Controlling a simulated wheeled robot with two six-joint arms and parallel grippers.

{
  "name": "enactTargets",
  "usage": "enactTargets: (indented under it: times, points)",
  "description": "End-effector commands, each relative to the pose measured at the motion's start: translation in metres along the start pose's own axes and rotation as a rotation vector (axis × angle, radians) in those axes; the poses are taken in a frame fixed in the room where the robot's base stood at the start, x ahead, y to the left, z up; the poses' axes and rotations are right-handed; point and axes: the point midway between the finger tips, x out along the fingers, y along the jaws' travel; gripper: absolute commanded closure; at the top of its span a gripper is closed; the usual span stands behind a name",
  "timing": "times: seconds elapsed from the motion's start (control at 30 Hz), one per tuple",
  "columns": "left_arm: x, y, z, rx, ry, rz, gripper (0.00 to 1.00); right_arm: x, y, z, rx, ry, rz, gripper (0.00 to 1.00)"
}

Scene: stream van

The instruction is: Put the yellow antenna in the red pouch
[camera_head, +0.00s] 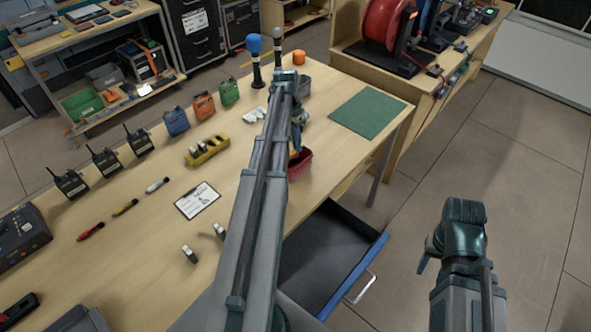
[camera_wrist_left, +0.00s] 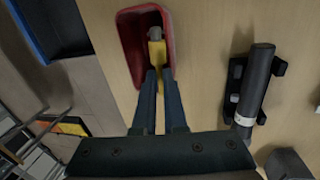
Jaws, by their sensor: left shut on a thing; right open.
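The red pouch (camera_head: 300,168), an open container, stands on the bench near its right edge, below my left gripper (camera_head: 295,147). It also shows at the top of the left wrist view (camera_wrist_left: 130,42). My left gripper's fingers (camera_wrist_left: 158,88) are shut on the yellow antenna (camera_wrist_left: 158,72), which has a dark grey end. The antenna overlaps the pouch's opening; I cannot tell how far inside it is. In the head view my left arm hides part of the area. My right gripper (camera_head: 430,255) is off the bench over the floor at the right, its fingers mostly hidden.
A green mat (camera_head: 367,113) lies right of the pouch. An open drawer (camera_head: 325,250) juts out below it. A yellow tray (camera_head: 207,150), a clipboard (camera_head: 197,201) and several radios (camera_head: 105,161) are on the bench. A dark cylinder (camera_wrist_left: 257,82) lies beside the pouch.

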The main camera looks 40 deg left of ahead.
Motion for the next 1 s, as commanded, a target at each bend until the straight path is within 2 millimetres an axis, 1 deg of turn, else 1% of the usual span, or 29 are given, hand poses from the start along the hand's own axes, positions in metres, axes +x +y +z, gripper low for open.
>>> enactTargets:
  times: [0.1,0.13,0.3,0.6,0.73,0.87,1.0]
  points:
    - [-0.001,0.000,0.000,0.000,0.000,0.000,1.00,-0.001,0.000,0.000,0.000,0.000,0.000,0.50]
    - [-0.001,0.000,0.000,0.000,0.000,0.000,0.86,-0.001,0.000,0.000,0.000,0.000,0.000,0.50]
    - [-0.001,0.000,0.000,0.000,0.000,0.000,0.56,-0.001,0.000,0.000,0.000,0.000,0.000,0.50]
    - [-0.001,0.000,0.000,0.000,0.000,0.000,0.56,-0.001,0.000,0.000,0.000,0.000,0.000,0.50]
    - [-0.005,0.000,0.000,0.000,0.000,0.000,0.56,-0.005,0.001,0.000,0.000,0.000,0.000,0.50]
    - [-0.014,0.001,0.000,0.000,0.000,0.000,0.56,-0.014,0.001,0.001,0.000,0.000,0.000,0.50]
    - [-0.030,0.001,0.000,-0.001,0.000,0.000,0.56,-0.030,0.003,0.002,0.000,0.000,0.000,0.50]
